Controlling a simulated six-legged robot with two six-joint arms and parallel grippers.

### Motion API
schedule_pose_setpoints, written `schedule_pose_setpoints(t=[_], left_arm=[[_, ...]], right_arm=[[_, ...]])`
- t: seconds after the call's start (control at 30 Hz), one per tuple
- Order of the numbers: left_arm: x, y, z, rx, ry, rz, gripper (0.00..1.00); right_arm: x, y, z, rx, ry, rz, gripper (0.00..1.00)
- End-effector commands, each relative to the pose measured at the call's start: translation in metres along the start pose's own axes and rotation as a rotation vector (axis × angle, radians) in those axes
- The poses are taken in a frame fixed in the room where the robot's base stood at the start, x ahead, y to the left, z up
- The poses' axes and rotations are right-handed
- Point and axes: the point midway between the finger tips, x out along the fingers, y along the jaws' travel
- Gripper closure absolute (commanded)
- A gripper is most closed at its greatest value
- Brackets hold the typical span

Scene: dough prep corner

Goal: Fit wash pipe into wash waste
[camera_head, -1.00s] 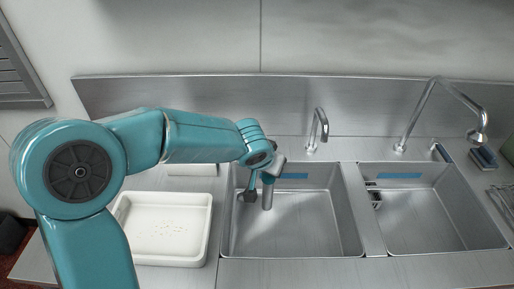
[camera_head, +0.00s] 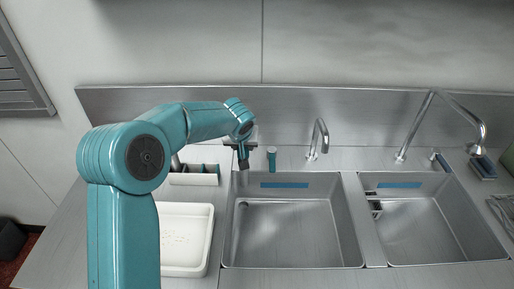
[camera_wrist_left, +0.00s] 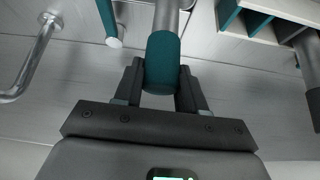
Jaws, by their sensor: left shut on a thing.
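My left gripper (camera_head: 243,160) is behind the left basin's back-left corner in the head view. In the left wrist view its jaws (camera_wrist_left: 160,78) are shut on the teal sleeve (camera_wrist_left: 162,62) of a grey tube, which looks like the wash pipe (camera_wrist_left: 166,14). The tube runs out of the top of the picture, so its far end is hidden. In the head view I cannot make out the held tube clearly. The left basin (camera_head: 300,235) shows a small greyish shape at its back-left; I cannot tell whether it is the wash waste. My right gripper is not in view.
A teal upright thing (camera_head: 271,158) stands close right of my gripper. A tap (camera_head: 319,135) stands behind the left basin. A white divided holder (camera_head: 193,178) is at the left, behind a white tray (camera_head: 185,240). The right basin (camera_head: 445,230) has a taller tap (camera_head: 410,125).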

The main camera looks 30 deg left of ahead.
Motion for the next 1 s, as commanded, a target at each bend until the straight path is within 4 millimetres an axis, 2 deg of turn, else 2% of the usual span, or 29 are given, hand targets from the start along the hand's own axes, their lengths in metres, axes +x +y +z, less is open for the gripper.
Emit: schedule_pose_setpoints(t=[0.03,0.2,0.67,0.77,1.0], left_arm=[[0.015,-0.004,0.007,-0.007,-0.002,-0.006,0.95],[0.037,-0.01,0.016,-0.025,-0.002,-0.01,0.95],[0.039,-0.01,0.017,-0.027,-0.002,-0.009,0.95],[0.04,-0.01,0.017,-0.027,-0.006,-0.009,0.95],[0.055,-0.01,0.027,-0.026,-0.007,-0.009,0.95]], right_arm=[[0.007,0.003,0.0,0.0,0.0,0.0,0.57],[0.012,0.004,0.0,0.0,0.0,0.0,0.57],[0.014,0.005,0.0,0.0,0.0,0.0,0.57],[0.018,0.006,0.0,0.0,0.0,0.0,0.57],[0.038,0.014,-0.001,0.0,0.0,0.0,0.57]])
